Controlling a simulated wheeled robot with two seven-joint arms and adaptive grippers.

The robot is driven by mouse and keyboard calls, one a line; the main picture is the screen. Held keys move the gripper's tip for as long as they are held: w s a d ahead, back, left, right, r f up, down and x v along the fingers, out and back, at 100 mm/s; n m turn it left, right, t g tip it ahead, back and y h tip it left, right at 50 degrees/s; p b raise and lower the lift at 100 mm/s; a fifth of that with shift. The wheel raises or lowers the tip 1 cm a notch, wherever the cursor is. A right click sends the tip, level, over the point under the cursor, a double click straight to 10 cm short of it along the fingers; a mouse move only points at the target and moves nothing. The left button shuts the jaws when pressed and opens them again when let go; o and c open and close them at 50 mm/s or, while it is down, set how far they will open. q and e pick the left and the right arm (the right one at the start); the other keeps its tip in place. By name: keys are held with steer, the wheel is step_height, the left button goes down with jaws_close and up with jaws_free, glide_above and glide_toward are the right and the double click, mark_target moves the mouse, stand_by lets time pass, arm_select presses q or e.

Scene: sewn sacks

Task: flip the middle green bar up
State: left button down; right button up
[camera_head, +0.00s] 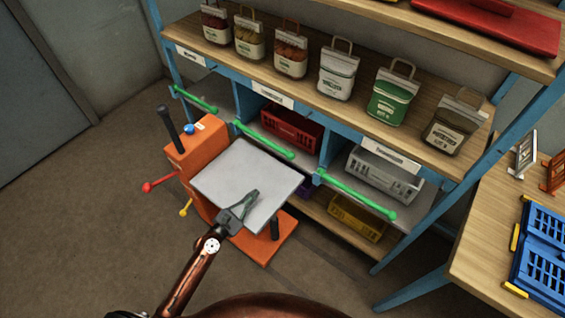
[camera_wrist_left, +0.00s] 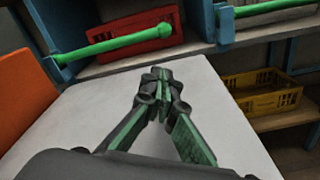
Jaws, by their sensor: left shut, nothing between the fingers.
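Three green bars run along the front of the blue-framed shelf in the head view. The middle green bar (camera_head: 264,141) lies across the front of the bay with the red crate; it also shows in the left wrist view (camera_wrist_left: 127,40). The left green bar (camera_head: 194,99) and the right green bar (camera_head: 356,194) are on either side of it. My left gripper (camera_head: 252,196) is shut and empty, above the grey platform of the orange machine and apart from the bar. It also shows in the left wrist view (camera_wrist_left: 158,80). My right gripper is not in view.
The orange machine (camera_head: 205,150) with its grey platform (camera_head: 235,172) stands before the shelf. A red crate (camera_head: 291,128), a grey crate (camera_head: 385,172) and a yellow crate (camera_head: 356,217) sit behind or below the bars. Several sacks stand on the shelf above. A wooden table (camera_head: 487,238) is at right.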

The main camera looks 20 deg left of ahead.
arm_select(q)
steer(key=shift+w, duration=0.2)
steer(key=shift+w+d, duration=0.15)
steer(key=shift+w, duration=0.2)
steer(key=x, duration=0.8)
steer(key=shift+w+f, duration=0.1)
steer(key=b+x, duration=0.2)
steer(key=x, duration=0.7)
steer(key=shift+w+f, duration=0.1)
steer(key=shift+w+d, duration=0.15)
steer(key=shift+w, duration=0.4)
steer(key=shift+w+d, duration=0.1)
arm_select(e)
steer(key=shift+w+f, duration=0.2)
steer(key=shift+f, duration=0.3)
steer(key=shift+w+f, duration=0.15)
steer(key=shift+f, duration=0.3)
